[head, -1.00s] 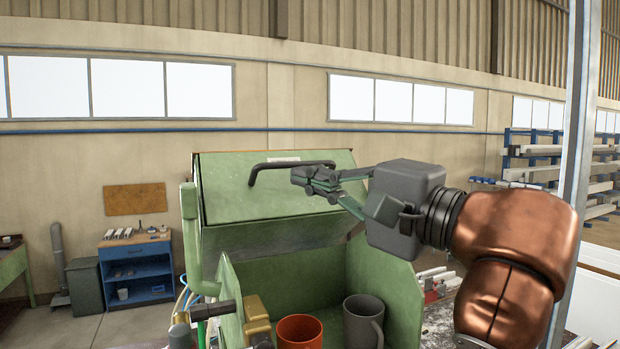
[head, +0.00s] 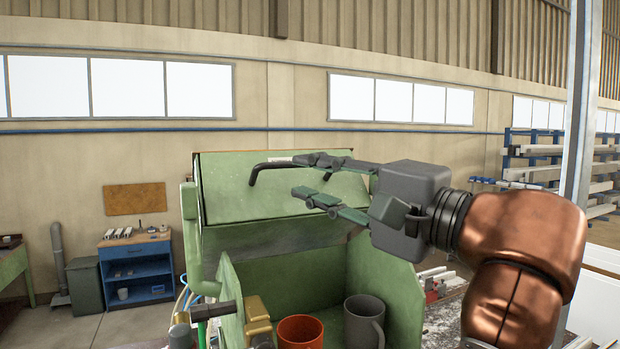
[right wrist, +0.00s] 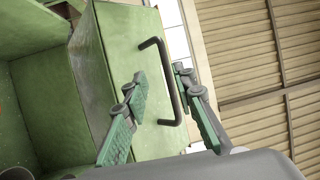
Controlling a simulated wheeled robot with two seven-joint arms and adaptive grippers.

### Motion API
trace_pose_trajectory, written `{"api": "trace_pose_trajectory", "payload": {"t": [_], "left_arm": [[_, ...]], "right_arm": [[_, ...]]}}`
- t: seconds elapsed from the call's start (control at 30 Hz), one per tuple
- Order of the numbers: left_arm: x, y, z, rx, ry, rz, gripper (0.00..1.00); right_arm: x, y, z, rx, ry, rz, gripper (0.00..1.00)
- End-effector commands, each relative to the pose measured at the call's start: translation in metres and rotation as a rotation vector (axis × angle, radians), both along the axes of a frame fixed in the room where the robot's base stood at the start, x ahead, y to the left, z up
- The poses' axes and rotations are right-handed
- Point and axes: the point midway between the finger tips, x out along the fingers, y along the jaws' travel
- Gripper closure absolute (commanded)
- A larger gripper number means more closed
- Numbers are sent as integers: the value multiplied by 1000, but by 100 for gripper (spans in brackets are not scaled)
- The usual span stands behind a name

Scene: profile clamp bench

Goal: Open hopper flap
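The green hopper flap (head: 235,185) stands raised above the hopper's open front, with the hopper's inside (head: 318,270) showing below it. A black bar handle (head: 268,166) sticks out from the flap; it also shows in the right wrist view (right wrist: 172,90). My right gripper (head: 318,178) is open at the handle's right part. In the right wrist view its two fingers (right wrist: 163,90) appear on either side of the handle bar, with gaps between. I cannot tell whether either finger touches it. My left gripper is not in view.
An orange mug (head: 300,331) and a dark grey mug (head: 364,322) stand at the hopper's open front. A green pipe (head: 189,235) runs along its left side. A metal post (head: 577,130) rises on the right. A blue cabinet (head: 136,270) stands farther back.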

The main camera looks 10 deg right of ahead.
Motion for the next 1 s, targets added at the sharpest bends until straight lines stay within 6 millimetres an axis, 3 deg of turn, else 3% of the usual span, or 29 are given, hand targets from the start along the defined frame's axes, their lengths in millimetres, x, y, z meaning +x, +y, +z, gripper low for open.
{"api": "trace_pose_trajectory", "payload": {"t": [0.5,0.7,1.0], "left_arm": [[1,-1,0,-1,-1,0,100],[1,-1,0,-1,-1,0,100],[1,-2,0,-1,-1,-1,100]], "right_arm": [[-71,-62,-11,1,-2,-2,75],[-84,-73,-13,0,-1,-2,75],[-85,-74,-14,-1,-1,-1,76]]}}
